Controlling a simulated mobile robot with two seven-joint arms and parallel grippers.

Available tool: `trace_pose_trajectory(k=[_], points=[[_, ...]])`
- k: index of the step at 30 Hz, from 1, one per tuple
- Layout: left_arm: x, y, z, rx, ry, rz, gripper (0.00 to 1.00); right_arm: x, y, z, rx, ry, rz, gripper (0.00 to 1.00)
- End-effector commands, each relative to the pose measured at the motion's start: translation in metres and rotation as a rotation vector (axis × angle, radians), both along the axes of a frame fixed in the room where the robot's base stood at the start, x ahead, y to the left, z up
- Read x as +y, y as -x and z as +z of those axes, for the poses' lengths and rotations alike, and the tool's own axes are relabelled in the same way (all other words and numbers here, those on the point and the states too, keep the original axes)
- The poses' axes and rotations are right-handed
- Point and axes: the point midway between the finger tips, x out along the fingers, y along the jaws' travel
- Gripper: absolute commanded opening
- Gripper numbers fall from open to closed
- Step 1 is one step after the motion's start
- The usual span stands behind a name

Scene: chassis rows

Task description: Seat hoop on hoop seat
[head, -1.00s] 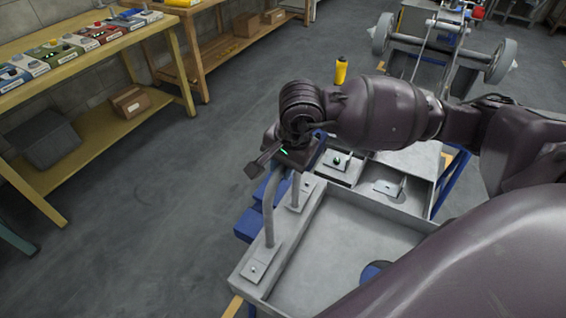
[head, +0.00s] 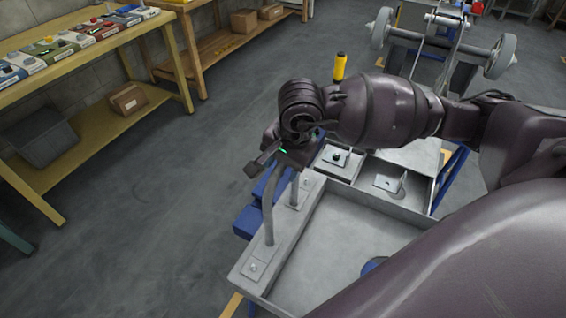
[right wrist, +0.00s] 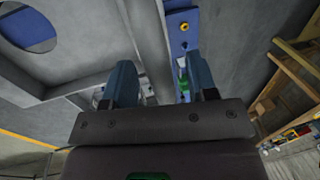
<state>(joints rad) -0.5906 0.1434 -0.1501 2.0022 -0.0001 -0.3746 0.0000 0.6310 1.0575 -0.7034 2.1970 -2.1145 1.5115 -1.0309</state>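The hoop (head: 269,215) is a grey bent tube standing upright at the left side of the grey chassis tray (head: 340,235) in the head view. Its legs meet the rim by a near bolted plate (head: 252,266) and a far one (head: 307,183); I cannot tell whether these belong to the seat or whether the feet are fully seated. My left gripper is out of view.
Small compartments behind the tray hold a plate with a dark knob (head: 337,158) and a bracket (head: 390,183). A blue beam (head: 248,222) runs along the left side. A yellow bottle (head: 340,67) and a wheeled axle (head: 440,42) are farther back.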

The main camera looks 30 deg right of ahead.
Motion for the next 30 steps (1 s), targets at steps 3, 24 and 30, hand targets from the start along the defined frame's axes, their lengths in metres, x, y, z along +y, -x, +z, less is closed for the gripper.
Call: trace_pose_trajectory(k=[3,24,30], points=[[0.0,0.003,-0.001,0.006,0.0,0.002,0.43,0.0,0.001,-0.001,0.003,0.001,0.0,0.53],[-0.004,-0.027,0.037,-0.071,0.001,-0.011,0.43,-0.007,0.011,0.069,-0.006,0.002,0.0,0.53],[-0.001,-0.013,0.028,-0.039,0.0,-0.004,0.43,-0.01,0.016,0.095,-0.003,0.002,-0.001,0.53]])
